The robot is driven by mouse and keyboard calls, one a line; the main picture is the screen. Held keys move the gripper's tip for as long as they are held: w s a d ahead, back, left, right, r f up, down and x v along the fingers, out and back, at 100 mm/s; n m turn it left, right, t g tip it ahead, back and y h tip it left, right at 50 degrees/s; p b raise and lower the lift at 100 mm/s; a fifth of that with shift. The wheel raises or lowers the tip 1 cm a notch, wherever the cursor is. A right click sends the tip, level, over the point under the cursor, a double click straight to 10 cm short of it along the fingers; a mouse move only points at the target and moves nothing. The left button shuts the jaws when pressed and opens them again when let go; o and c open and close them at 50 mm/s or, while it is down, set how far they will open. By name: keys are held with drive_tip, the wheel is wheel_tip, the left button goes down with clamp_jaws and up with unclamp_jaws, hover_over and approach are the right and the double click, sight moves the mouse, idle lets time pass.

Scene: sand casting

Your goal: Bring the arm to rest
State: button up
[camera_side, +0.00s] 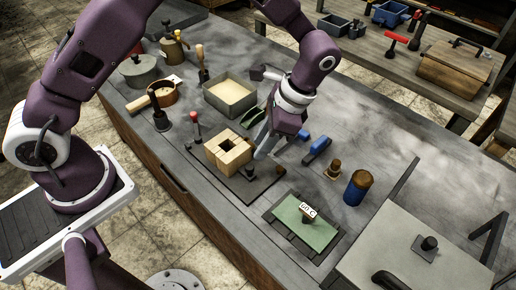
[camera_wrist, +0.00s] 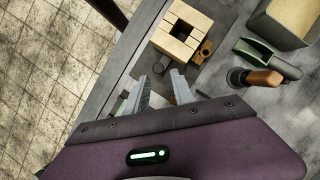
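My gripper (camera_side: 261,150) hangs over the bench, just right of a square wooden block form (camera_side: 228,152) in the side view. In the wrist view, the two fingers of my gripper (camera_wrist: 160,88) stand apart with nothing held between them. The wooden form also shows in the wrist view (camera_wrist: 182,32), beyond the fingertips, with a dark square opening in its middle. It sits on a dark plate on the grey bench (camera_side: 335,110). I cannot tell the exact height of the fingertips above the bench.
A sand-filled tray (camera_side: 230,96), a green scoop (camera_side: 252,117), a blue-handled tool (camera_side: 317,150), a blue jar (camera_side: 357,188) and a green plate with a label (camera_side: 304,228) surround the work. The bench between is partly clear.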

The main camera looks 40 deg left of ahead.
drive_tip(key=s+a+r+n+t+h, duration=0.1)
drive_tip(key=s+a+r+n+t, duration=0.15)
drive_tip(key=r, duration=0.85)
drive_tip(key=s+a+r+n+t+h, duration=0.1)
drive_tip(key=s+a+r+n+t, duration=0.2)
drive_tip(key=s+r, duration=0.2)
drive_tip(key=s+a+r+n+t+h, duration=0.1)
drive_tip(key=s+a+r+n+t, duration=0.2)
drive_tip(key=s, duration=0.8)
wheel_tip(320, 180, up, 3)
drive_tip(key=shift+s+a+f, duration=0.2)
drive_tip(key=shift+a, duration=0.3)
drive_tip(key=shift+n, duration=0.25)
